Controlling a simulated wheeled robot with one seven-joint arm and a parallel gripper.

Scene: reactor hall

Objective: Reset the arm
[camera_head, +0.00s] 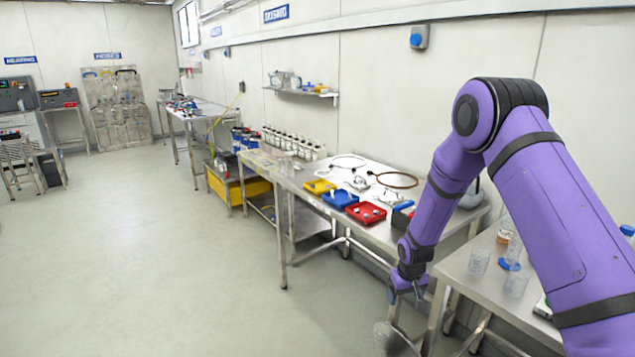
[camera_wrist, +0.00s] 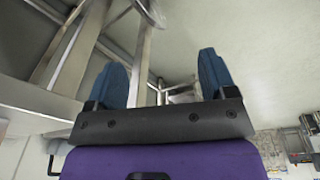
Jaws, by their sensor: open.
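My purple arm reaches in from the right in the head view and bends down at the elbow. My gripper (camera_head: 408,290) hangs low in front of the table edges, with its fingers hard to make out there. In the wrist view my gripper (camera_wrist: 165,85) shows two blue fingers spread well apart with nothing between them. Metal table legs and a table underside stand beyond the fingers. My gripper holds nothing.
A steel table (camera_head: 470,283) with clear beakers (camera_head: 479,262) is at the right, close to my arm. A longer table carries yellow, blue and red trays (camera_head: 366,213). The floor (camera_head: 130,250) at the left is open.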

